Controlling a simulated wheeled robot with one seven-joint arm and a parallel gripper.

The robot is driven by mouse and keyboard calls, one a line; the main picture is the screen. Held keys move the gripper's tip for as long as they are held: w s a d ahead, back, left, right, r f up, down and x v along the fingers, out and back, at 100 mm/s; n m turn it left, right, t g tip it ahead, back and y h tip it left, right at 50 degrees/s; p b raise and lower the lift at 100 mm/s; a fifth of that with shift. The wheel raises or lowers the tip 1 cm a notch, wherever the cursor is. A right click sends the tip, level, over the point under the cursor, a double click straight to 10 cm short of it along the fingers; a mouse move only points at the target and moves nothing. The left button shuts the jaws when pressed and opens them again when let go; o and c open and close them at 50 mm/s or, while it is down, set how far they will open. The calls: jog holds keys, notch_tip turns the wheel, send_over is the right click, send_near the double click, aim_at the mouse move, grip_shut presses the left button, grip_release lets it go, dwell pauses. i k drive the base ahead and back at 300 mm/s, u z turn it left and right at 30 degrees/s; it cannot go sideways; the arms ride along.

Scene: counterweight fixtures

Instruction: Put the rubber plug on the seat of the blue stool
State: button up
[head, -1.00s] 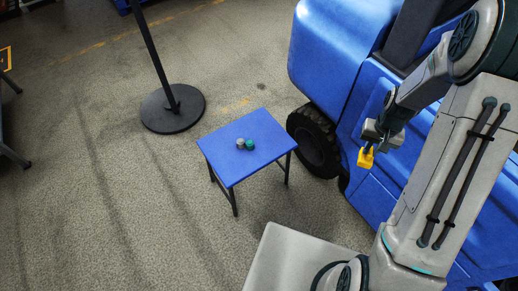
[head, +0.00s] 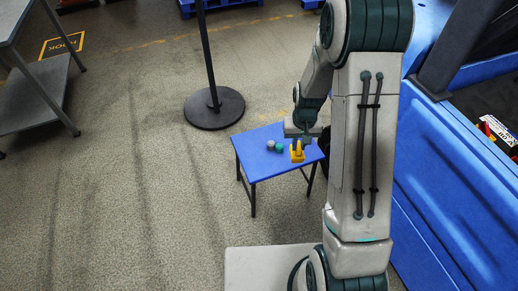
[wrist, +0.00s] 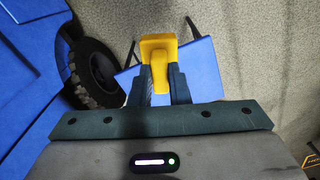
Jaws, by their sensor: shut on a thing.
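The blue stool (head: 262,158) stands on the floor near the middle of the head view, with a flat blue seat and dark legs. My gripper (head: 298,143) is shut on the yellow rubber plug (head: 297,155), which overlaps the right part of the seat in the head view. In the wrist view my gripper (wrist: 160,84) holds the plug (wrist: 158,48) between both fingers, with the stool seat (wrist: 200,72) behind and below it. The plug looks held above the seat; the exact gap cannot be told. Part of the seat is hidden by my arm and the plug.
A black post base (head: 214,108) stands behind the stool. A blue vehicle (head: 440,190) is at right, a grey table (head: 45,90) at left.

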aim_at(287, 142)
jog(key=i, duration=1)
jog(key=u, duration=0.05)
